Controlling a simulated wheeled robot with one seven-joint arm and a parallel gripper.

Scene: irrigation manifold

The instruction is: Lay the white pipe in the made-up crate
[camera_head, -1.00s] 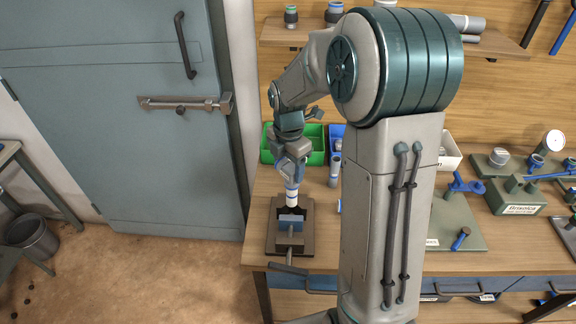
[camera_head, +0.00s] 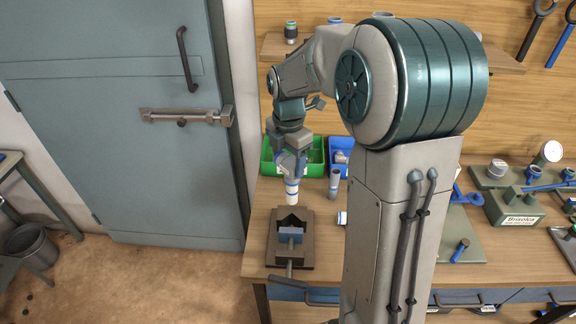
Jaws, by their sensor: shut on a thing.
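My gripper (camera_head: 291,163) is shut on the white pipe (camera_head: 292,190), which has blue bands near its upper part. The pipe hangs nearly upright, its lower end above and clear of the dark vice block (camera_head: 304,255) on the bench. A green crate (camera_head: 315,171) stands behind the gripper at the back of the bench. A blue crate (camera_head: 341,172) stands just to its right, partly hidden by my arm. I cannot tell which crate is the made-up one.
A grey fitting (camera_head: 334,184) stands upright in front of the blue crate. A small white-and-blue piece (camera_head: 342,218) lies near my arm. Green-grey fixtures (camera_head: 515,207) fill the right of the bench. My arm hides the bench's middle.

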